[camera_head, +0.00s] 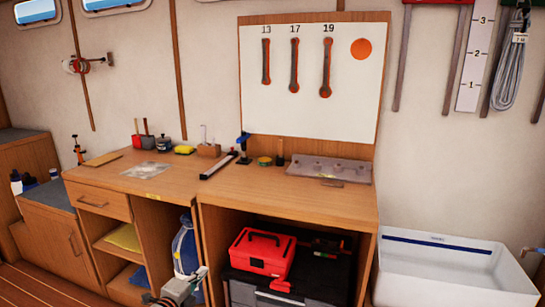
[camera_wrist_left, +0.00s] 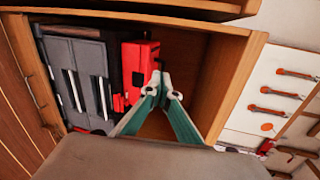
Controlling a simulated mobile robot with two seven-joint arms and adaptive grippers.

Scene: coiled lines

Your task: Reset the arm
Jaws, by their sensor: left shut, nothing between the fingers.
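My left gripper (camera_head: 198,274) is low in front of the workbench in the head view, beside its open lower bay. In the left wrist view its two teal fingers meet at the tips (camera_wrist_left: 161,88), shut with nothing between them. That view looks, tilted, toward the bay with the red toolbox (camera_wrist_left: 139,70); the fingertips overlap the toolbox's edge in the picture, and contact cannot be told. My right gripper is not in view.
The workbench (camera_head: 285,190) holds small tools. The red toolbox (camera_head: 262,252) sits on a dark grey case (camera_head: 250,293) in the bay. A white basin (camera_head: 450,275) stands at right.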

